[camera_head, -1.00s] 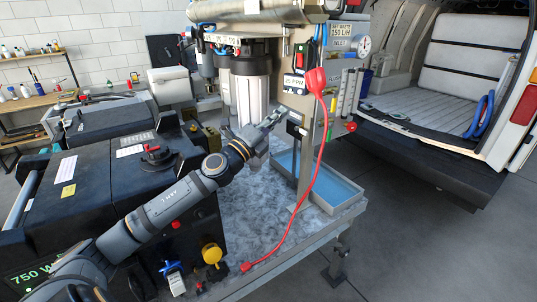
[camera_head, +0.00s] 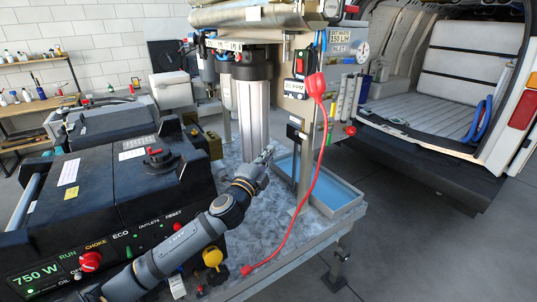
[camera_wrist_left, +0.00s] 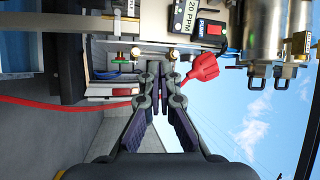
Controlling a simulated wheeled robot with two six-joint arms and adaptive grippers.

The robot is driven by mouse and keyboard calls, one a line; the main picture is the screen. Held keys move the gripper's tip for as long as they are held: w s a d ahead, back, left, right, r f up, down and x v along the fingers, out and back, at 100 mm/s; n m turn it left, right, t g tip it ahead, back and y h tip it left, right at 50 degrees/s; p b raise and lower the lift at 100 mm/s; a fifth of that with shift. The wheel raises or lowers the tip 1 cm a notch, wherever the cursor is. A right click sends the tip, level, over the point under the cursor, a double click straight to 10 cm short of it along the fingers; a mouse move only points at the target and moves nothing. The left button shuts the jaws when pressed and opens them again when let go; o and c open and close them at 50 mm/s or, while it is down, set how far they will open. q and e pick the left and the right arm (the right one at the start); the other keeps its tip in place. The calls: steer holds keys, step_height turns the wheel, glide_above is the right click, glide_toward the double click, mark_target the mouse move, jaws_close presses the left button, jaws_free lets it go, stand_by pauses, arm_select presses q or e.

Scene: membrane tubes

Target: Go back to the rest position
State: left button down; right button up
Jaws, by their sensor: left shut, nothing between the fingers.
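My left gripper (camera_head: 268,153) is at the end of my left arm, in front of the lower part of the silver filter housing with a black cap (camera_head: 251,105) in the head view. Its fingers are shut and empty; in the left wrist view the closed fingertips (camera_wrist_left: 153,75) point toward the frame of the filter rig. The red plug (camera_wrist_left: 203,68) with its red cable shows just right of the fingertips there, apart from them. The red plug hangs on the rig post in the head view (camera_head: 315,86). My right gripper is not in view.
A black generator (camera_head: 90,195) stands at left, close to my left arm. The bench top (camera_head: 228,150) carries a blue-lined tray (camera_head: 335,191). The red cable (camera_head: 318,165) hangs to the right of my gripper. An open van (camera_head: 450,95) stands behind at right; floor at right is clear.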

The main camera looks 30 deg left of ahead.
arm_select(q)
steer(key=s+f+n+g+y, duration=0.1)
steer(key=s+f+n+g, duration=0.15)
steer(key=f, duration=0.35)
steer(key=s+f+n+g+y, duration=0.2)
steer(key=f+n, duration=0.2)
steer(key=f, duration=0.2)
steer(key=s+d+f+n+g+h, duration=0.2)
steer(key=s+d+f+n+g, duration=0.3)
steer(key=s+f, duration=0.55)
steer(key=s+d+f+n+g+h, duration=0.2)
steer(key=s+d+f+g, duration=0.45)
steer(key=s, duration=0.65)
step_height(320, 180, down, 29)
steer(key=s+a+g+b, duration=0.2)
steer(key=a, duration=0.1)
steer(key=s+a+f+b, duration=0.1)
steer(key=s+f+b, duration=0.1)
steer(key=s+f, duration=1.6)
steer(key=shift+s+f+n+g+h, duration=0.3)
steer(key=shift+s+f+n+g, duration=0.15)
steer(key=shift+s, duration=0.1)
